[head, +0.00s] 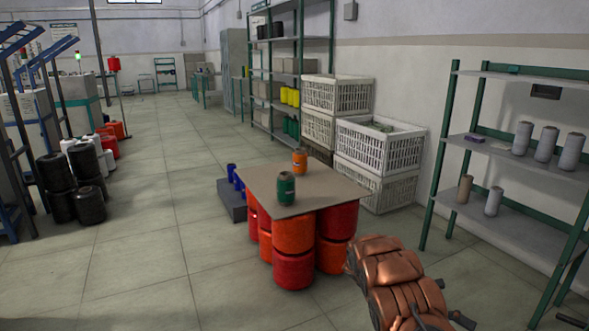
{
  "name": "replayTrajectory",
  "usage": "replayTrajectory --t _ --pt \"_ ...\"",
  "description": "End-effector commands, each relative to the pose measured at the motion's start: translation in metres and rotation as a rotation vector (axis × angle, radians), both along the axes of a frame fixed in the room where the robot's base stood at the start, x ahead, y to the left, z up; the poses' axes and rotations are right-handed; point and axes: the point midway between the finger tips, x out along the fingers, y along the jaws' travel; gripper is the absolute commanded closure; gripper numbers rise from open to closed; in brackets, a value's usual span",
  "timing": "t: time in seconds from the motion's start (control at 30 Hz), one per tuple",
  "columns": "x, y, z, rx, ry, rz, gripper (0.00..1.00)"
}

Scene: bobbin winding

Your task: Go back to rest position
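My copper-coloured arm enters at the bottom right, to the right of the small table. Small dark parts (455,302) show beside it near the bottom edge and may belong to my gripper. They are too small and cut off to show whether it is open or shut, or whether it holds anything. A green bobbin (286,188) stands upright on the near part of the brown tabletop (325,190). An orange bobbin (300,161) stands upright at its far edge. My arm looks apart from both bobbins.
Red and orange spools (293,270) support the tabletop. White crates (378,150) are stacked beyond. A right-hand shelf (515,205) holds several cones. Black spools (60,187) stand left. The middle floor is clear.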

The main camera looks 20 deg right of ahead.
Motion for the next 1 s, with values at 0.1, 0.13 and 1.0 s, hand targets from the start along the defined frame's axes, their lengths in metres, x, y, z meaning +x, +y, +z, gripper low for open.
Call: replayTrajectory --t 0.1,0.13,1.0 --pt "0.0 0.014 0.022 -0.079 -0.096 -0.016 0.0" --pt "0.0 0.018 0.027 -0.099 -0.121 -0.021 0.0" --pt "-0.035 0.169 0.11 -0.549 -0.825 -0.34 0.0"
